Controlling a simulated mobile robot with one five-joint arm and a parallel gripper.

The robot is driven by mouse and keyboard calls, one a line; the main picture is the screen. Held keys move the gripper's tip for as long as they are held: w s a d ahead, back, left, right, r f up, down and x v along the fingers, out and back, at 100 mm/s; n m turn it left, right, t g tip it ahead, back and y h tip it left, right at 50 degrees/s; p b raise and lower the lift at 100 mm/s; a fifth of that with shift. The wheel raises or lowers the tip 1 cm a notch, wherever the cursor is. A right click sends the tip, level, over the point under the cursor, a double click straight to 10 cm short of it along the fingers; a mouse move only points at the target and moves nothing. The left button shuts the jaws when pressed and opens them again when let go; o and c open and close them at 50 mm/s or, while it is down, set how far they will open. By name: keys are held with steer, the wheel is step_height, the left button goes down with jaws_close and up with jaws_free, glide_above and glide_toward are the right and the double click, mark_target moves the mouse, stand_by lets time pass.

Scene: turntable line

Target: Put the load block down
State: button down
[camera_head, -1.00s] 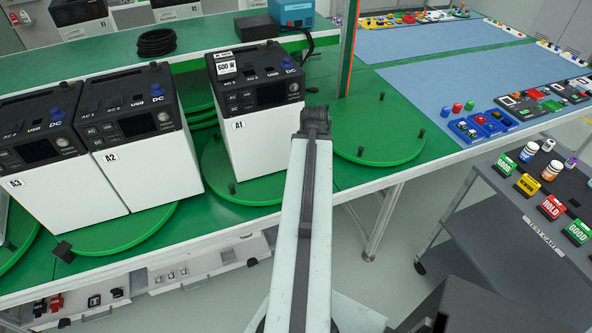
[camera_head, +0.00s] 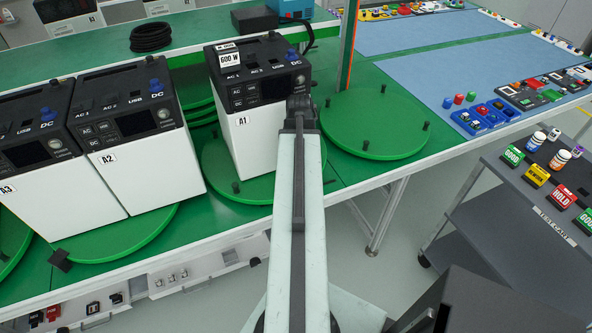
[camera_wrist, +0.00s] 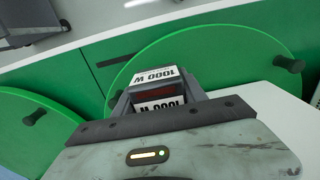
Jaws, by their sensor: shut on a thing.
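A dark load block (camera_wrist: 158,88) with white "1000 W" labels sits between my jaws in the wrist view. My gripper (camera_wrist: 160,98) is shut on it. In the head view my gripper (camera_head: 299,108) is at the right front edge of power unit A1 (camera_head: 250,140), and my arm hides the block and fingertips. A1 is a white box with a dark sloped top and a "600 W" label. It stands on a green turntable (camera_head: 222,172). Its white side (camera_wrist: 268,100) seems to show right of my gripper in the wrist view.
Units A2 (camera_head: 150,165) and A3 (camera_head: 65,195) stand to the left. An empty green turntable (camera_head: 375,130) with dark pegs lies right of my gripper. An orange-edged post (camera_head: 348,45) rises behind it. A grey test cart (camera_head: 530,200) with small items stands at right.

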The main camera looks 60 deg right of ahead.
step_height(320, 180, down, 2)
steer(key=shift+f+b, duration=0.15)
steer(key=shift+b, duration=0.4)
steer(key=shift+w+a+r, duration=0.1)
steer(key=shift+w+r, duration=0.05)
steer(key=shift+r, duration=0.05)
steer(key=shift+f, duration=0.15)
steer(key=c, duration=0.6)
jaws_free()
steer(key=shift+c, duration=0.2)
step_height(320, 180, up, 12)
steer(key=p, duration=1.2)
steer(key=shift+r+p, duration=0.25)
steer(key=shift+p, duration=0.05)
steer(key=shift+f, duration=0.1)
